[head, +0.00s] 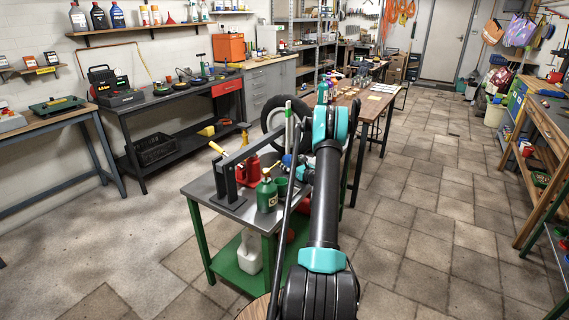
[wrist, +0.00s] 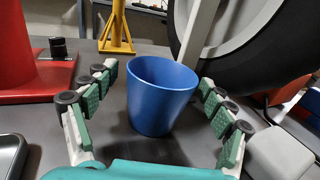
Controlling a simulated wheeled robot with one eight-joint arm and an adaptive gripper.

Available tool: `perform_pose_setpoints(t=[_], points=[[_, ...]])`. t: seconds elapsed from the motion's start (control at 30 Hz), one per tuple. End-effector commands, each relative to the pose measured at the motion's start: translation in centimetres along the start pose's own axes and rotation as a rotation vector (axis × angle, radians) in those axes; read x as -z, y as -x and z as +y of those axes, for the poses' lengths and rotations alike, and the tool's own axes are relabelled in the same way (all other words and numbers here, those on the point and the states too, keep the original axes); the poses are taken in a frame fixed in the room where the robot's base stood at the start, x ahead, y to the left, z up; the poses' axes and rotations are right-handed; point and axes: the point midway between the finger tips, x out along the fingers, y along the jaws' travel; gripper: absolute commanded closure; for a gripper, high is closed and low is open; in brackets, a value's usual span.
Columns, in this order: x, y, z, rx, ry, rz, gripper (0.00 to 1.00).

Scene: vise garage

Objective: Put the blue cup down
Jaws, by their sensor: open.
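The blue cup (wrist: 160,105) stands upright on the grey tabletop (wrist: 110,150) in the wrist view, with its open rim up. My gripper (wrist: 157,76) is open around it, one padded finger on each side. A gap of bare tabletop shows between the cup and each finger, so they do not appear to touch. In the head view my arm reaches to the green-legged metal table (head: 215,187), and my gripper is mostly hidden behind the arm. I cannot clearly make out the cup there.
In the wrist view a red object with a flat base (wrist: 35,75) stands left, a yellow stand (wrist: 117,30) behind, and a black tyre (wrist: 260,45) behind right. A grey tray (wrist: 10,155) is front left.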

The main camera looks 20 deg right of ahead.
Motion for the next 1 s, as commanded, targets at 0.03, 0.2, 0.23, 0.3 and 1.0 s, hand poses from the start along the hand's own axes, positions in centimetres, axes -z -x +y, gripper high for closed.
perform_pose_setpoints(t=[0.03,0.2,0.23,0.3,1.0], points=[[-0.01,0.08,-0.08,0.001,0.000,0.000,0.17],[-0.01,0.06,-0.04,0.001,0.000,0.000,0.17],[-0.01,0.06,-0.04,0.001,0.000,0.000,0.20],[-0.01,0.05,-0.03,0.001,0.000,0.000,0.29],[-0.83,0.04,-0.03,0.001,0.000,0.000,0.68]])
